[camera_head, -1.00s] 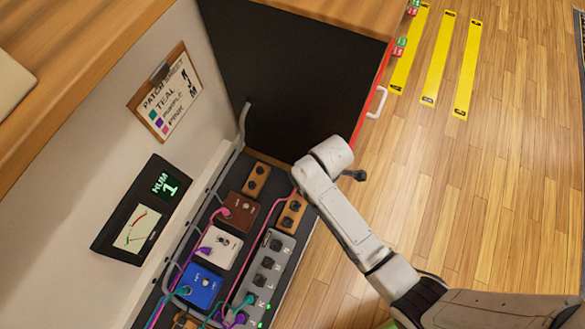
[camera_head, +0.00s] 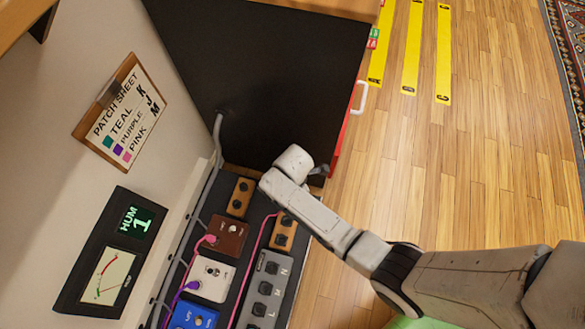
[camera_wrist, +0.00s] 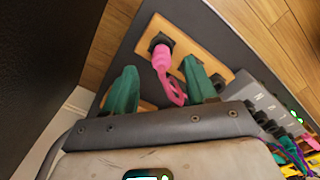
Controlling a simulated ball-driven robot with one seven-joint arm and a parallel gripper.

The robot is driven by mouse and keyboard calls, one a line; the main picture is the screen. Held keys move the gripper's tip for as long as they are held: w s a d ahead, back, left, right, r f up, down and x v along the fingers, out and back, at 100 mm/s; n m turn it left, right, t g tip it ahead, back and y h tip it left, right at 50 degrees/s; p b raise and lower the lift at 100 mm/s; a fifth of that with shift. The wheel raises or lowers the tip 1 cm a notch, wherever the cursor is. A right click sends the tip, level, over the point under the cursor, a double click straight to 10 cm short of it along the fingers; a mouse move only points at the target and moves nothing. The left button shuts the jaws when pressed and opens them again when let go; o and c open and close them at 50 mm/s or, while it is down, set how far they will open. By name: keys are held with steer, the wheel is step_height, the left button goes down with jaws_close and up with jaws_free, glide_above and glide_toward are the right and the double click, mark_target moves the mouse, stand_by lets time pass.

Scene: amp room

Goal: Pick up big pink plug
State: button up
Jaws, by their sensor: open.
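The big pink plug (camera_wrist: 161,62) shows in the wrist view, in a dark socket of a wooden socket block (camera_wrist: 140,48), with its pink cable looping down from it. My gripper (camera_wrist: 160,76) is open, with one teal finger left of the plug and the other right of it. The fingers look apart from the plug; how far it lies beyond their tips is unclear. In the head view a pink cable (camera_head: 255,252) runs up to the wooden block (camera_head: 283,236) beside my arm, and my arm's end hides the plug there.
A black panel (camera_head: 255,80) stands behind. Open wood floor (camera_head: 450,180) lies to the right.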

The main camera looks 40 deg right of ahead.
steer(key=f+b, duration=0.2)
steer(key=f, duration=0.2)
steer(key=shift+a+f, duration=0.15)
steer(key=shift+a, duration=0.05)
steer(key=shift+c, duration=0.4)
jaws_close()
